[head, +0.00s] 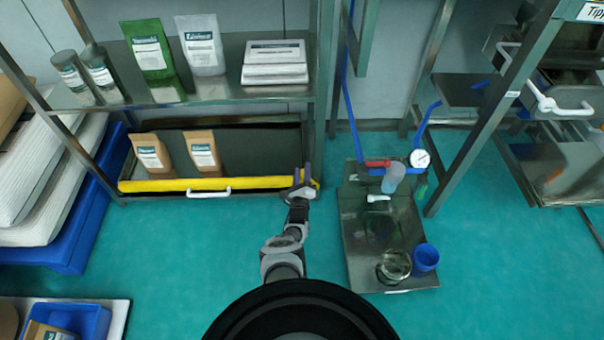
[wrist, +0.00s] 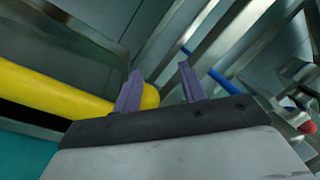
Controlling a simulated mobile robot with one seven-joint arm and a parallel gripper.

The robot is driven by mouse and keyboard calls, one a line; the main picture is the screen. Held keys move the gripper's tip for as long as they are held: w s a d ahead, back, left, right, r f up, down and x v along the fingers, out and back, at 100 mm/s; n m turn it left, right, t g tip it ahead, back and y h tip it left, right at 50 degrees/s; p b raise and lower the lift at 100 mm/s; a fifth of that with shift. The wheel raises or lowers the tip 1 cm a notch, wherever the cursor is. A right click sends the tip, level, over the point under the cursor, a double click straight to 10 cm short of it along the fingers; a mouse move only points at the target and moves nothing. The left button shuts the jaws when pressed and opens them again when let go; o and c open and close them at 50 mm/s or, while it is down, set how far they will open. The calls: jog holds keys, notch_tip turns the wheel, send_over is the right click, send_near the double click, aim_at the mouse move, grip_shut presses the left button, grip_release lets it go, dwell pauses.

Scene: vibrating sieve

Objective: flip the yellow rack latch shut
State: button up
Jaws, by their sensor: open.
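A yellow padded bar (head: 220,184) runs along the front of the lower rack shelf, with a white handle (head: 208,192) on its face. I cannot tell whether the fingers touch the bar.
The rack's upper shelf (head: 190,98) holds jars, bags and a stack of packs. Two brown bags (head: 203,150) stand on the lower shelf. A steel platform (head: 385,235) with a gauge, a glass jar and a blue cup (head: 426,257) is to the right.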

notch_tip(320, 180, up, 12)
jog(key=p, duration=0.9)
jog(key=shift+f, duration=0.2)
